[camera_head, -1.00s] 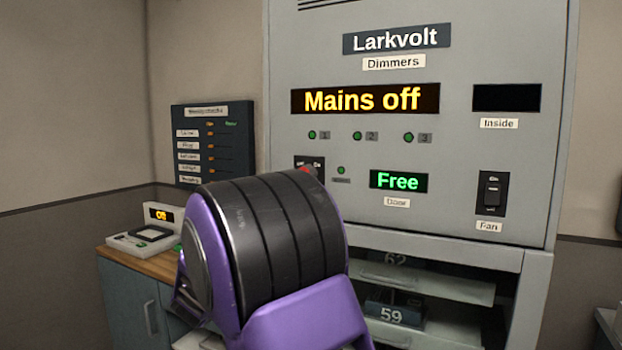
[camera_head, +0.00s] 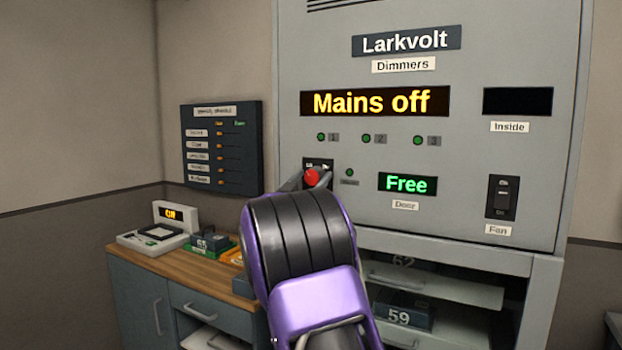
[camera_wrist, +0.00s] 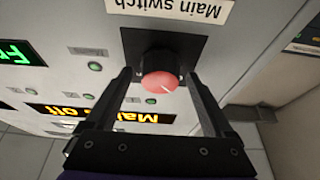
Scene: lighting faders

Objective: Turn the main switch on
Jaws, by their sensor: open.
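The main switch is a red round knob (camera_head: 312,177) on a black plate on the grey dimmer cabinet (camera_head: 470,60). In the wrist view the red knob (camera_wrist: 160,81) sits between the two fingers, with its label "Main switch" (camera_wrist: 165,10) upside down. My gripper (camera_wrist: 162,85) is open, one finger on each side of the knob; I cannot tell whether either touches it. In the head view my gripper (camera_head: 308,180) is at the switch plate, partly hidden by my arm. The cabinet display (camera_head: 375,102) reads "Mains off".
A fan switch (camera_head: 502,197) and a green "Free" door display (camera_head: 407,185) are right of the main switch. Open shelves with a module marked 59 (camera_head: 400,312) lie below.

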